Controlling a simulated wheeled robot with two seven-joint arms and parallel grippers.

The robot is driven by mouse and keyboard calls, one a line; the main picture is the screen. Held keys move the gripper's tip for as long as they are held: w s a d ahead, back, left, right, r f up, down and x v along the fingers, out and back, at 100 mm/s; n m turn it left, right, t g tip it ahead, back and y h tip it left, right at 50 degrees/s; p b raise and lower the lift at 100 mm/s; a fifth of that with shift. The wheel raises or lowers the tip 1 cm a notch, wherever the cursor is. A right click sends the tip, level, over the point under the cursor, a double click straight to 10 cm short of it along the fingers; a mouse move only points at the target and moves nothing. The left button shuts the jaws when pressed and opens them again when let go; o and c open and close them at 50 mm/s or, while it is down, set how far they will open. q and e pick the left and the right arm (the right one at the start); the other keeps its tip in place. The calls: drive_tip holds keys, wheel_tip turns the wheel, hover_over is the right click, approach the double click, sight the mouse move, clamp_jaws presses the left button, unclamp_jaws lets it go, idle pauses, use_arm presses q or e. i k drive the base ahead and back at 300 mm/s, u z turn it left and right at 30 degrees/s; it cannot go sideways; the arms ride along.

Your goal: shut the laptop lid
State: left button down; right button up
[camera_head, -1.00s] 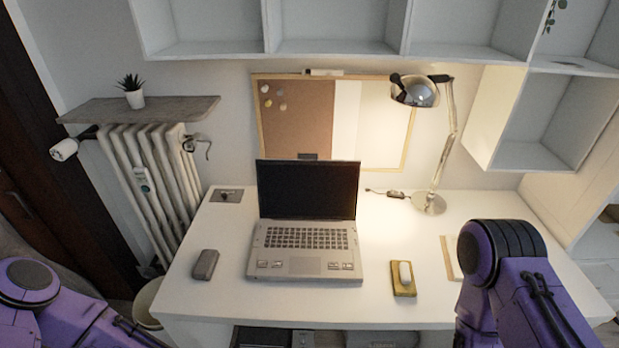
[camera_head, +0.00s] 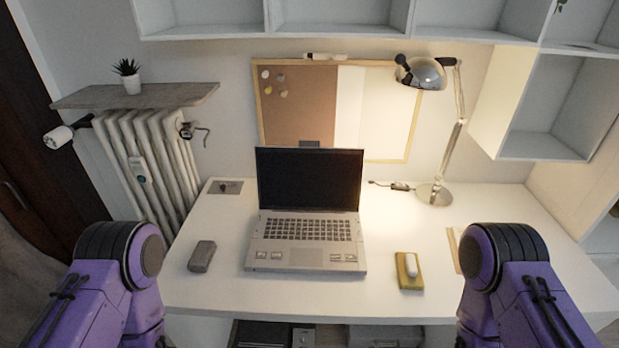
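The laptop stands open on the white desk, its dark screen lid (camera_head: 309,180) upright and its grey keyboard base (camera_head: 306,257) facing me. Purple and black links of my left arm show at the lower left, and links of my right arm show at the lower right. Both arms are apart from the laptop. Neither gripper shows in the view, so their fingers are hidden from me.
A grey box-like object (camera_head: 202,256) lies left of the laptop. A lit desk lamp (camera_head: 434,194) stands behind right. Shelves (camera_head: 480,20) hang above. The desk (camera_head: 200,295) is clear in front of the laptop.

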sight(308, 177)
drive_tip(key=z, duration=1.95)
drive_tip(key=k, duration=1.1)
drive_tip(key=u, duration=0.85)
